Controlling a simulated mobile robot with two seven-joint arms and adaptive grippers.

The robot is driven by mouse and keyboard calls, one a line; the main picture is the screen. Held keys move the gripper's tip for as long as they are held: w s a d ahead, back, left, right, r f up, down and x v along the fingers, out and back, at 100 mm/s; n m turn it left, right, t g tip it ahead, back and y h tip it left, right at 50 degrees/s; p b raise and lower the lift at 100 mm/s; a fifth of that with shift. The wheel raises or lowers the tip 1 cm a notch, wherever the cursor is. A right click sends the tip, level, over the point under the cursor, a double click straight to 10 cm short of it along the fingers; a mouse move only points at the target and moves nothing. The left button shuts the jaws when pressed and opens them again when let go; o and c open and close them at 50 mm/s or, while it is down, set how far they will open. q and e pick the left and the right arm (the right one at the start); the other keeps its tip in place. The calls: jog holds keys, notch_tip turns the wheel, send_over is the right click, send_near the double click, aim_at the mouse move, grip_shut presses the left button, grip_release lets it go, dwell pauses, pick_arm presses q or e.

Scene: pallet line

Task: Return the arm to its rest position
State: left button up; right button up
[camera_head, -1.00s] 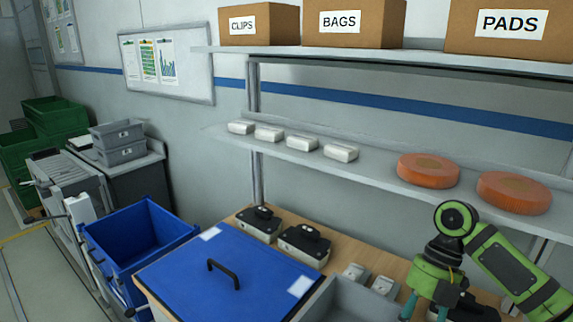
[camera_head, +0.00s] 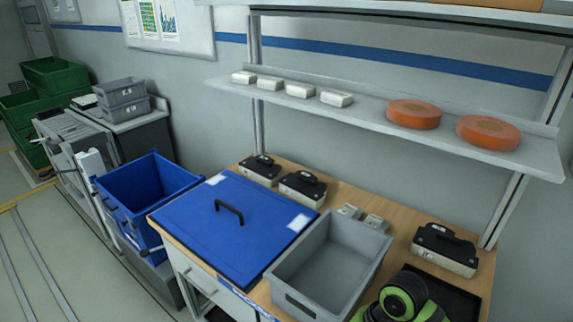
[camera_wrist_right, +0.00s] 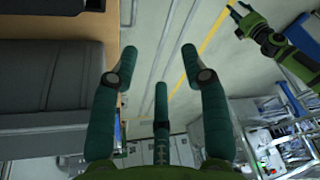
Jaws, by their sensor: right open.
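In the right wrist view, my right gripper (camera_wrist_right: 159,52) has its teal fingers spread apart with nothing between them. Floor with a yellow line shows beyond the fingertips. In the head view only a green and black part of my arm shows at the bottom right, in front of the bench; its gripper is out of that view. Another green arm shows at the upper right of the right wrist view, probably my left one; its end (camera_wrist_right: 243,17) is too small to tell open from shut.
The bench holds a grey bin (camera_head: 283,290), a blue lidded panel (camera_head: 195,230) with a black handle and several black-topped devices (camera_head: 445,250). A shelf (camera_head: 370,122) with white packs and orange discs (camera_head: 414,113) hangs above. A blue crate (camera_head: 150,198) stands left.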

pick_arm(q)
jog(key=s, duration=0.4)
pick_arm(e)
jog(key=s+d+f+m+t+h, duration=0.2)
jog(key=s+d+m, duration=0.3)
jog(key=m, duration=0.4)
jog(key=s+d+f+m+t+h, duration=0.1)
jog(key=s+d+m+t, duration=0.1)
jog(key=s+m, duration=0.65)
notch_tip(320, 180, down, 29)
jog(key=g+b, duration=0.1)
jog(key=b, duration=0.5)
pick_arm(q)
notch_tip(320, 180, down, 10)
jog(key=w+b, duration=0.1)
jog(key=b, duration=0.3)
jog(key=shift+g, duration=0.3)
pick_arm(e)
jog(key=s+d+f+g, duration=0.1)
jog(key=s+d+f, duration=0.1)
jog(key=s+f, duration=1.3)
notch_tip(320, 180, down, 3)
jog(key=shift+s+d+f+h, duration=0.1)
jog(key=shift+s+d+h, duration=0.2)
jog(key=shift+s+d, duration=0.1)
pick_arm(q)
jog(key=shift+a+f, duration=0.1)
